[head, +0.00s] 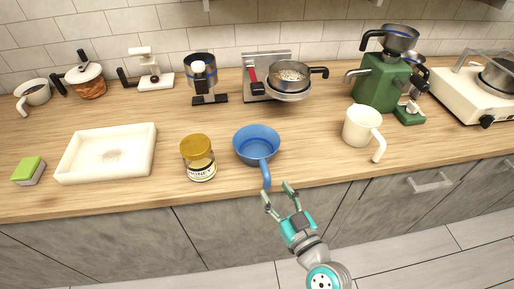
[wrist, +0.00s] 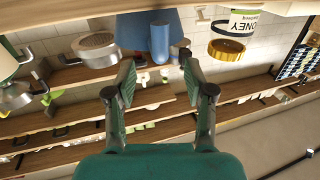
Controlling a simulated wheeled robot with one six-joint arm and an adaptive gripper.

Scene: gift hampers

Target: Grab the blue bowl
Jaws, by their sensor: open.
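The blue bowl (head: 257,146) stands upright on the wooden counter near its front edge, its handle pointing toward the edge and my arm. My gripper (head: 277,189) is open and empty just in front of the counter edge. Its left finger is close to the handle's end; I cannot tell whether they touch. In the wrist view, which looks upside down, the blue bowl (wrist: 148,34) shows beyond and between the open fingers (wrist: 157,66).
A honey jar (head: 198,158) with a gold lid stands close left of the bowl. A white mug (head: 361,126) stands to the right, with clear counter between. A white tray (head: 72,165) and a green-topped sponge (head: 28,170) lie at left. Pans and coffee gear line the back.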

